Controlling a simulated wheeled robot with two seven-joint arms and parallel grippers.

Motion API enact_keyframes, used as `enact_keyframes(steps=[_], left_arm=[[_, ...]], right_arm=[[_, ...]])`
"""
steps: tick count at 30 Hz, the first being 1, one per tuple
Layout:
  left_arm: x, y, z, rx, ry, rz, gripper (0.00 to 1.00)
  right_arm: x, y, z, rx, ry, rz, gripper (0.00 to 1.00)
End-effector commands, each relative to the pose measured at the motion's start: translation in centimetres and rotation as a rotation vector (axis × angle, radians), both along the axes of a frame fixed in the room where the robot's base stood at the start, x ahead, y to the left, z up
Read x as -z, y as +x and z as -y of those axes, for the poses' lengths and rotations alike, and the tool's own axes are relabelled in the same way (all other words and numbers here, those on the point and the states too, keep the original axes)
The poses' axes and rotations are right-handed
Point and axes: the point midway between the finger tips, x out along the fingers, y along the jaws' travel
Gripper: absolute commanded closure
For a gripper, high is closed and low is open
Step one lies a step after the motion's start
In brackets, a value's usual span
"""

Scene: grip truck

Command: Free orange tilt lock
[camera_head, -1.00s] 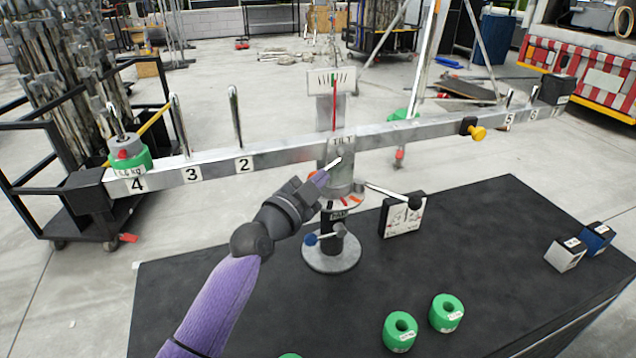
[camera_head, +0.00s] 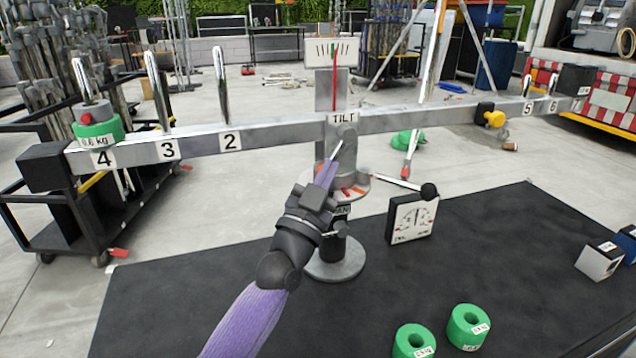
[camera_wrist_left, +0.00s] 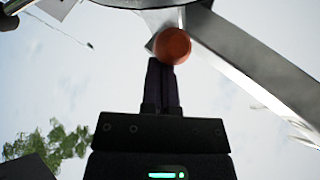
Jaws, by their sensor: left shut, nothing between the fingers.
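The balance beam (camera_head: 275,137) crosses the head view, with a TILT label (camera_head: 345,118) at its middle above a grey post. A round orange knob (camera_wrist_left: 172,46) shows in the left wrist view, just beyond my fingertips; whether they touch it I cannot tell. In the head view this knob is not clearly visible. My left gripper (camera_head: 327,172) is shut and empty, its purple fingers pointing up at a thin silver lever (camera_head: 338,150) below the TILT label. It also shows in the left wrist view (camera_wrist_left: 161,68). My right gripper is not in view.
A green weight (camera_head: 98,130) sits at the beam's left end. A yellow knob (camera_head: 495,119) is on the right arm. A dial box (camera_head: 412,220), a black-knobbed rod (camera_head: 428,190) and green rings (camera_head: 468,326) are on or over the black table (camera_head: 510,250).

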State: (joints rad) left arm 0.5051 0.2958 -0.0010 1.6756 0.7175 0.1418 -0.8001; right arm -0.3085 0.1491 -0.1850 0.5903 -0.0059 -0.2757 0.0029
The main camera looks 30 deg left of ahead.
Motion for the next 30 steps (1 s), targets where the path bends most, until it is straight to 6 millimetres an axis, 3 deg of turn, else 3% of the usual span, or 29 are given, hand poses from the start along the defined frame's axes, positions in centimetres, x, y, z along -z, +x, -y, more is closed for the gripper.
enact_keyframes(steps=[1, 2, 7, 30], left_arm=[[2.1, 0.4, 0.2, 0.002, -0.053, 0.045, 1.00], [1.9, 0.5, 0.3, 0.001, -0.074, 0.073, 1.00], [0.8, 0.8, 0.8, 0.003, -0.095, 0.105, 1.00], [1.6, 2.0, 1.8, 0.003, -0.092, 0.102, 1.00]], right_arm=[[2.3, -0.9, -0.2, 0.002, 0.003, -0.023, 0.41], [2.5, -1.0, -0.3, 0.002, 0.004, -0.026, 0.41], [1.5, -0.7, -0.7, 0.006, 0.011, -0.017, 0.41], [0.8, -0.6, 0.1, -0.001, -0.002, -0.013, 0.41]])
